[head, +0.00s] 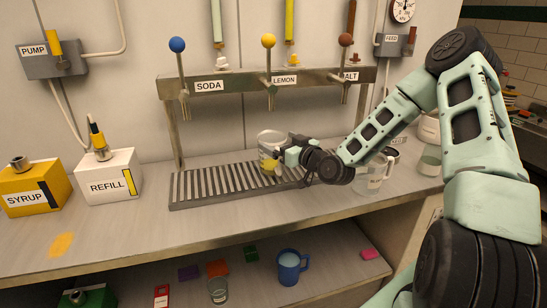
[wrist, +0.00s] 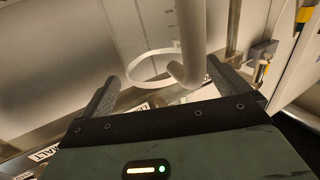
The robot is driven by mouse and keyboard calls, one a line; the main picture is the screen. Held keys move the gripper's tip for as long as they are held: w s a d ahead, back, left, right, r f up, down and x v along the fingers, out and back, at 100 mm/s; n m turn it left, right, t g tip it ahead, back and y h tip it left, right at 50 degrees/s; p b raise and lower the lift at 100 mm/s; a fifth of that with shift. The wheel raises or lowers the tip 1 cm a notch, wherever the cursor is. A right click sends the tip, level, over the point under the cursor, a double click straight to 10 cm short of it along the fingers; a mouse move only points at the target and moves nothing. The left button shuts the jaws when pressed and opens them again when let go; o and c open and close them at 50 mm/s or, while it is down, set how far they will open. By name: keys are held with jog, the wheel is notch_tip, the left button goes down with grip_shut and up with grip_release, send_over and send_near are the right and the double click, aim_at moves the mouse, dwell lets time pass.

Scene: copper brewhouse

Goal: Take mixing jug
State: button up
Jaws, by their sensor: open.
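A clear, pale jug (head: 268,139), which I take as the mixing jug, stands on the slatted drip tray (head: 190,187) below the LEMON tap. Yellow shows low on it. In the head view my gripper (head: 285,157) is at its right side and hides part of it. In the wrist view my gripper (wrist: 166,88) is open, with one finger on each side. The jug's clear wall (wrist: 143,35) and pale curved handle (wrist: 188,58) are in front of and between the fingers. I cannot tell whether the fingers touch the handle.
Another clear jug (head: 372,180) stands on the counter right of the tray, close below my arm. The SODA tap (head: 183,95), LEMON tap (head: 270,92) and ALT tap (head: 345,88) hang above. A REFILL box (head: 108,177) and SYRUP box (head: 32,187) stand left. A blue mug (head: 290,267) is on the lower shelf.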

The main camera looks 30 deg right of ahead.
aim_at(274, 107)
jog(key=shift+w, duration=0.25)
jog(key=c, duration=1.5)
jog(key=shift+r, duration=5)
jog(key=shift+c, duration=0.2)
jog(key=o, duration=1)
jog(key=c, duration=0.8)
jog(key=shift+o, duration=0.2)
